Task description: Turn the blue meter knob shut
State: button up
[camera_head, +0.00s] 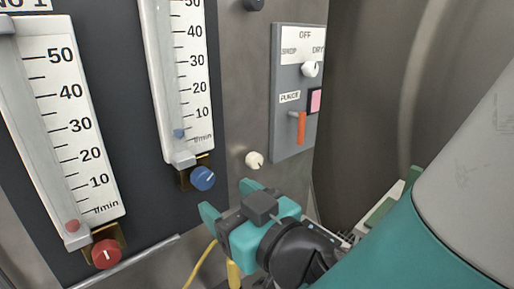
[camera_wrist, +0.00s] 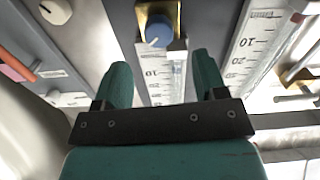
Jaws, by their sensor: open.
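The blue meter knob (camera_head: 203,178) sits below the right-hand flow meter (camera_head: 180,75) in the head view, on a brass-coloured block. A white line on its face runs diagonally. In the wrist view the blue knob (camera_wrist: 158,31) lies beyond the fingertips, roughly centred between them. The meter's blue float (camera_head: 179,133) is low in the tube, just below the 10 mark. My gripper (camera_head: 229,199) is below and to the right of the knob, its teal fingers apart and empty. It also shows open in the wrist view (camera_wrist: 162,75). The fingers do not touch the knob.
A red knob (camera_head: 105,253) sits under the left meter (camera_head: 62,120). A cream knob (camera_head: 254,160) is right of the blue one. A grey switch panel (camera_head: 291,140) with an orange lever (camera_head: 298,127) stands further right. A yellow hose (camera_head: 201,262) hangs below.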

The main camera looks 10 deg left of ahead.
aim_at(206, 181)
jog(key=p+x, duration=0.6)
jog(key=shift+w+r, duration=0.1)
jog(key=shift+r, duration=0.25)
jog(key=shift+w+a+f+p, duration=0.3)
jog(key=shift+w+a+p, duration=0.2)
jog(key=shift+a+p, duration=0.1)
jog(key=c, duration=0.9)
jog(key=shift+n, duration=0.3)
jog(key=n+b, duration=0.1)
jog(key=n, duration=0.8)
jog(key=shift+n, duration=0.4)
